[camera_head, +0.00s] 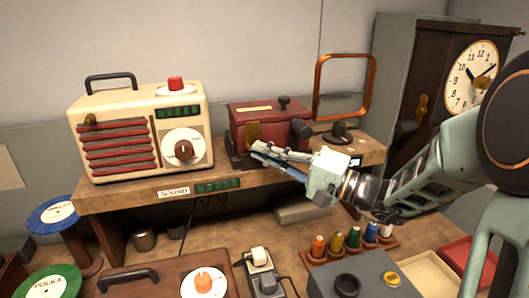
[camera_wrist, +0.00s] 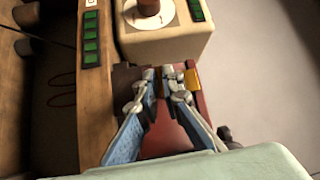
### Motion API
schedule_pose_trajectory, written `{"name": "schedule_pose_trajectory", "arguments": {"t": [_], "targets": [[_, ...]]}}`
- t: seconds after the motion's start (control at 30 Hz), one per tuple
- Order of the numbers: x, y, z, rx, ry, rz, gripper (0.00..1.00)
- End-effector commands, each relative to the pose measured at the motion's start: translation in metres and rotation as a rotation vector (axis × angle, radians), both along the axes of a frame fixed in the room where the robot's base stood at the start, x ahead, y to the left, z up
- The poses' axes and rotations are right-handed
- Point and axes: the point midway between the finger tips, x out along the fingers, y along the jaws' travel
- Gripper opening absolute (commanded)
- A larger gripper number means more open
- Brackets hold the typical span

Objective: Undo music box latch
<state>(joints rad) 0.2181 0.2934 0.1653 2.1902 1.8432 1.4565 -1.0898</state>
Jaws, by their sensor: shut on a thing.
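The red music box (camera_head: 285,122) stands on the wooden shelf, right of the cream radio. Its brass latch (camera_head: 252,132) is an upright plate at the left of its front. My gripper (camera_head: 256,152) reaches in from the right, its fingertips at the lower part of the latch. A brass plate (camera_wrist: 193,80) shows just right of the fingertips. The fingers hide part of the box front.
The cream radio (camera_head: 140,130) stands close to the box's left, its dial also in the wrist view (camera_wrist: 145,7). A copper frame (camera_head: 343,86) stands to the right. Spools (camera_head: 337,242), a power strip (camera_head: 263,268) and a grey box (camera_head: 365,275) lie below.

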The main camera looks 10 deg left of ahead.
Motion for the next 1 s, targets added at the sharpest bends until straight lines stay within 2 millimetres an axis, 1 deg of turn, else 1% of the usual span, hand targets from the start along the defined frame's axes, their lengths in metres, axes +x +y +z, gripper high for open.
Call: {"name": "schedule_pose_trajectory", "arguments": {"t": [0.17, 0.37, 0.7, 1.0], "targets": [[-0.003, -0.002, 0.006, -0.025, 0.045, -0.001, 0.0], [-0.008, -0.004, 0.017, -0.08, 0.16, -0.002, 0.0], [-0.018, -0.009, 0.037, -0.213, 0.447, -0.001, 0.0], [-0.021, -0.011, 0.052, -0.332, 0.7, -0.002, 0.0]]}}
